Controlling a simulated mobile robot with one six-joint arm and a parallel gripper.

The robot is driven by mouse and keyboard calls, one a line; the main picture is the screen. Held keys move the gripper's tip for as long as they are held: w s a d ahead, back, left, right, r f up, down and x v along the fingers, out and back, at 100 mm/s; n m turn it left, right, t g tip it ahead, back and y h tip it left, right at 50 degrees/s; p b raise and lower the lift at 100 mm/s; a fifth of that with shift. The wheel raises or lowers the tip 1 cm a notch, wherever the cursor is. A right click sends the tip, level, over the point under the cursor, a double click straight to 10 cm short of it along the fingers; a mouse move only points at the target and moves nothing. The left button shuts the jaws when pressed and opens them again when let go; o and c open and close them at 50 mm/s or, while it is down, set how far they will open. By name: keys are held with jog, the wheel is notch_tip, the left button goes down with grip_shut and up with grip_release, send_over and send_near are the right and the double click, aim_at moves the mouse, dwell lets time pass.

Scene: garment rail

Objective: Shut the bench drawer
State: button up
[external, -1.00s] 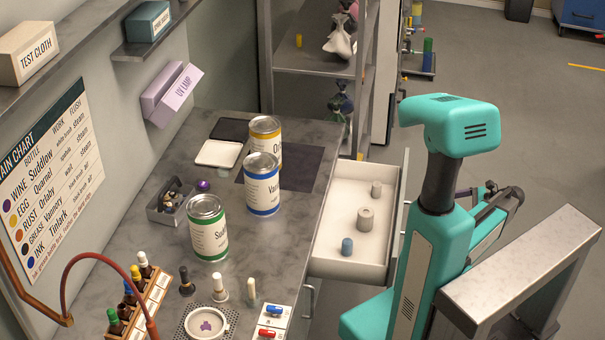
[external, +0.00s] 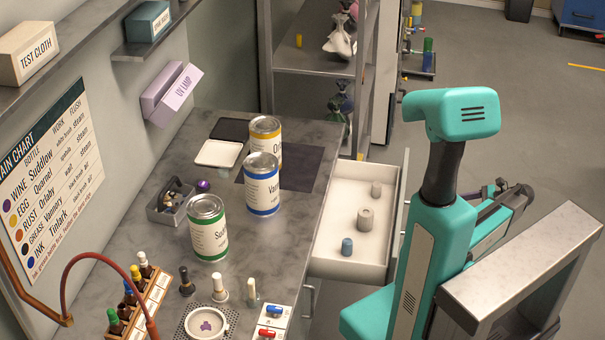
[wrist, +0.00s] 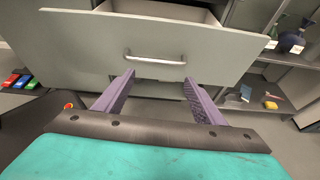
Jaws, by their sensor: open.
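The bench drawer (external: 340,262) stands open at the right side of the bench, with its white inside showing. In it are a blue spool (external: 347,246) and two greyish spools, the larger (external: 366,218) nearer the middle. In the wrist view the drawer's grey front (wrist: 215,48) and its bar handle (wrist: 155,58) are ahead of my gripper (wrist: 158,82). The two purple fingers are wide apart and empty, pointing at the front below and either side of the handle. I cannot tell whether they touch the front.
The bench top (external: 290,215) holds three labelled cans, including a green-banded one (external: 208,228), and a rack of small bottles (external: 140,300). A metal shelf unit (external: 320,70) stands beyond the bench. A pale block-topped stand (external: 525,255) is close to my right. Grey floor lies behind.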

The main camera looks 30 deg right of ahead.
jog(key=shift+m+t, duration=0.3)
jog(key=w+d+b, duration=0.1)
jog(key=d, duration=0.1)
jog(key=w+d+f+b, duration=0.1)
jog(key=d, duration=0.1)
jog(key=w+d+b, duration=0.1)
jog(key=w+d, duration=0.1)
jog(key=shift+d+f, duration=0.15)
grip_shut()
jog(key=w+d+f+n+y+b, duration=0.1)
jog(key=w+d+f+b, duration=0.2)
jog(key=w+b, duration=0.5)
jog(key=shift+d, duration=0.5)
jog(key=shift+w, duration=0.1)
